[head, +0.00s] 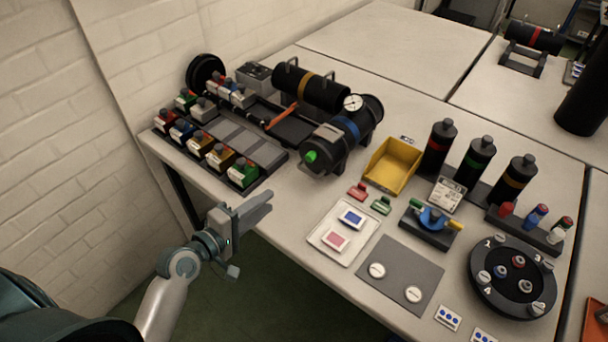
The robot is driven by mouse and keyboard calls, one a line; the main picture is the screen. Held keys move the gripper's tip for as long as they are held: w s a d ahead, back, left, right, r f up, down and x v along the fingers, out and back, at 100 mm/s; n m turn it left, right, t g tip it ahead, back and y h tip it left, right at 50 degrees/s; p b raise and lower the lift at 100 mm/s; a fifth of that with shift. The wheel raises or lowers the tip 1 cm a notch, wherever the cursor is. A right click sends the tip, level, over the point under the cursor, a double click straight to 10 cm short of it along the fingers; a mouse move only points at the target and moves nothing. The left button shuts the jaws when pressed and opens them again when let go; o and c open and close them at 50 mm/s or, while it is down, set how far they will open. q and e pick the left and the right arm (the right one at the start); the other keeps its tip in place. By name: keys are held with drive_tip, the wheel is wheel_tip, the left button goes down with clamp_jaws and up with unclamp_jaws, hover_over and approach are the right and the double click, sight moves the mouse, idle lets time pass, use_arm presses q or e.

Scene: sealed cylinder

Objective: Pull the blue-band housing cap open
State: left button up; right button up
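The blue-band housing (370,112) is a black cylinder lying in a dark cradle on the table, slanting from back right to front left. A blue band (348,128) runs around its middle and a round white gauge (352,102) sits on top. Its near end cap (318,140) is dark with a bright green knob (311,156), and no gap shows between cap and body. My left gripper (262,202) is in front of the table's edge, below and left of the cap and apart from it. Its finger opening is not clear. My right gripper is not in view.
A yellow-band cylinder (325,94) lies behind the housing. A yellow bin (391,166) stands close to its right. A rack of coloured blocks (220,153) is at left. A white tray (318,240) and red and green clips lie in front. A brick wall borders the left.

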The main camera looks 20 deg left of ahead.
sight(307, 173)
use_arm(q)
drive_tip(key=p+x, duration=0.3)
drive_tip(key=x, duration=1.3)
drive_tip(key=shift+w, duration=0.1)
drive_tip(key=shift+w+d+f, duration=0.1)
drive_tip(key=shift+w, duration=0.1)
drive_tip(key=shift+c, duration=0.3)
clamp_jaws()
